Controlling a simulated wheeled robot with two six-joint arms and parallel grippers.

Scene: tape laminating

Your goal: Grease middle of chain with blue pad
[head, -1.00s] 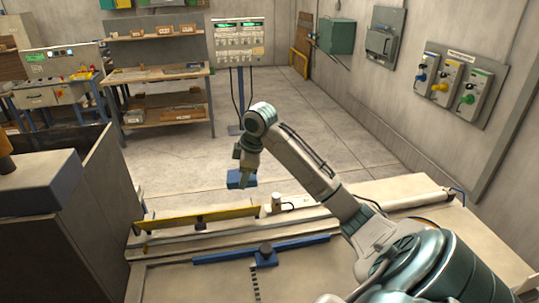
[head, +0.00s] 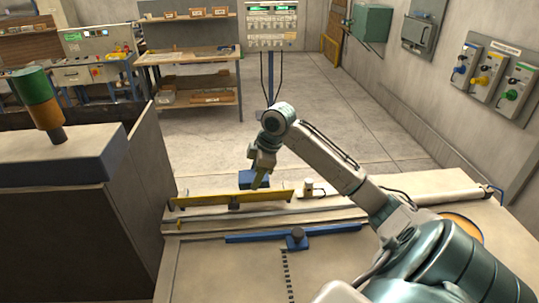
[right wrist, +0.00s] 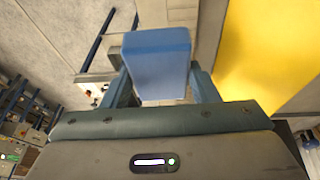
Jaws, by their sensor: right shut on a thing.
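The blue pad (head: 254,180) is a small block held by my right gripper (head: 261,172), behind and above the yellow bar. In the right wrist view the pad (right wrist: 158,62) sits between the two fingers, which are shut on it. The chain (head: 288,272) is a thin dark segmented strip lying on the pale bench top near its front. It runs towards the bottom edge of the head view, where its near end may be cut off. The pad is well apart from the chain. My left gripper is not in view.
A yellow bar (head: 200,201) stands along the bench's back part. A blue bar with a dark knob (head: 297,235) lies just beyond the chain. The bench top around the chain is clear.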

